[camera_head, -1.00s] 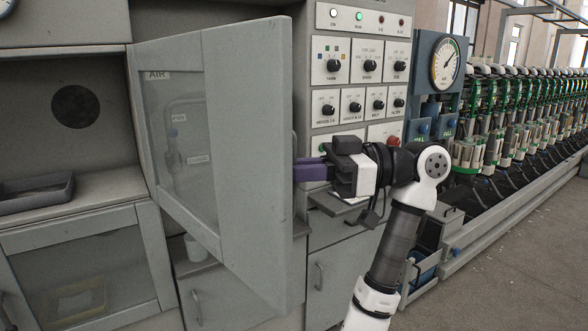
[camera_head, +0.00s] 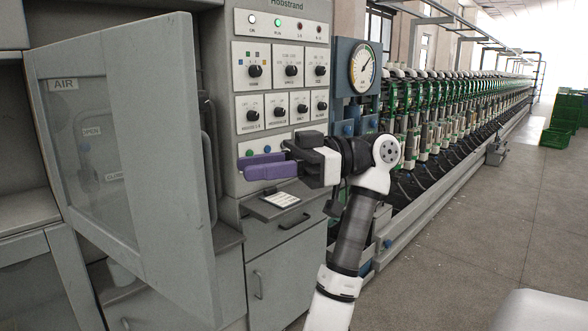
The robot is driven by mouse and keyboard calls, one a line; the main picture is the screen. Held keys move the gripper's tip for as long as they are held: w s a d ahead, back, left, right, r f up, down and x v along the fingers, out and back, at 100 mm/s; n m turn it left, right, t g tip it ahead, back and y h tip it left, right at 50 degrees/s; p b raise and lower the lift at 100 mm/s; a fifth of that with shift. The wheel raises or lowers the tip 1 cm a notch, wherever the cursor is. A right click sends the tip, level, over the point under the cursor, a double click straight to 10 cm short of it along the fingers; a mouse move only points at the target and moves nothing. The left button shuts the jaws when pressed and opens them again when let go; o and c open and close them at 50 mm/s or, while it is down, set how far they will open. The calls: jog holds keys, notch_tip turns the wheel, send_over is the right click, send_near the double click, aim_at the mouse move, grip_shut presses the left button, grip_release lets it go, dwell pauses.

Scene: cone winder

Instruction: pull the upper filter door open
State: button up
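The upper filter door (camera_head: 165,165) is a grey framed door with a clear pane and an "AIR" label. It stands swung out from the cabinet on the left, with its free edge towards me. Its long bar handle (camera_head: 209,165) shows along the edge on the right-hand side. My gripper (camera_head: 243,168) is to the right of the handle, apart from it, in front of the control panel. Its two purple fingers point left, with a narrow gap between them and nothing held. Part of the filter compartment is hidden behind the door.
The control panel (camera_head: 282,75) with knobs and lamps is behind my gripper. A small shelf with a white card (camera_head: 281,199) juts out below it. A pressure gauge (camera_head: 362,68) and a long row of winding units (camera_head: 450,120) stand to the right.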

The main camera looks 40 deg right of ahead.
jog(key=b+v, duration=0.1)
jog(key=v, duration=0.5)
jog(key=shift+d, duration=0.25)
jog(key=shift+s, duration=0.15)
